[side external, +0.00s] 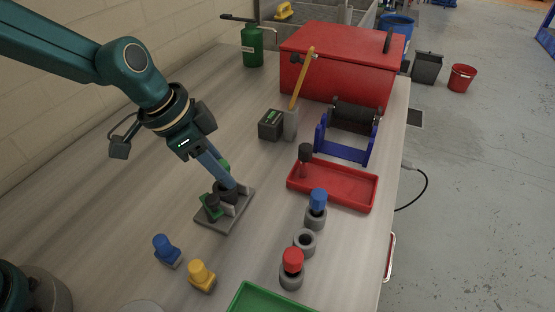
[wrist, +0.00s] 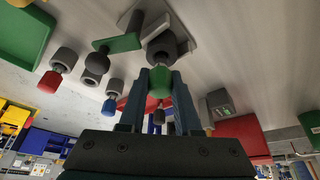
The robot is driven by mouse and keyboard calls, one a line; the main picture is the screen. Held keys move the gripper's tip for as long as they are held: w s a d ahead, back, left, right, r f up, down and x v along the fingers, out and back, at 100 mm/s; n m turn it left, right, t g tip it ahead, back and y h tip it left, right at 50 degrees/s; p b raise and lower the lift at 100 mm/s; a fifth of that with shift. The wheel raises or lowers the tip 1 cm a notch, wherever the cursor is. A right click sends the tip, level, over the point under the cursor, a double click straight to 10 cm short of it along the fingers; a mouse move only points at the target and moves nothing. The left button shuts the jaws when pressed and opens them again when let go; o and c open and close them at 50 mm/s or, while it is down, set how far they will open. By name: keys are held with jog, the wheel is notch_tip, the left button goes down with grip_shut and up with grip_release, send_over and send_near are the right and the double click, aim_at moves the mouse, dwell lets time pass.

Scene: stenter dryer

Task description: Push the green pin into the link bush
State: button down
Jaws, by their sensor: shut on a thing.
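The green pin (wrist: 159,90) is held between the two fingers of my gripper (wrist: 159,80) in the wrist view; its green head also shows beside the fingers in the side view (side external: 224,166). My gripper is shut on it and points down at the link bush. The link bush (wrist: 168,38) is a dark grey open ring on a grey base plate (side external: 215,222), also seen in the side view (side external: 227,196). A green lever (wrist: 125,43) with a dark knob lies beside the bush.
A blue-topped pin (side external: 318,197), an empty grey ring (side external: 304,242) and a red-topped pin (side external: 292,260) stand to the right. Blue (side external: 166,250) and yellow (side external: 201,275) pieces are at the front. A red tray (side external: 345,201) and hammer holder (side external: 290,126) stand behind.

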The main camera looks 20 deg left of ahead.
jog(key=shift+f, duration=0.55)
jog(key=c, duration=0.5)
grip_release()
jog(key=shift+v, duration=2.55)
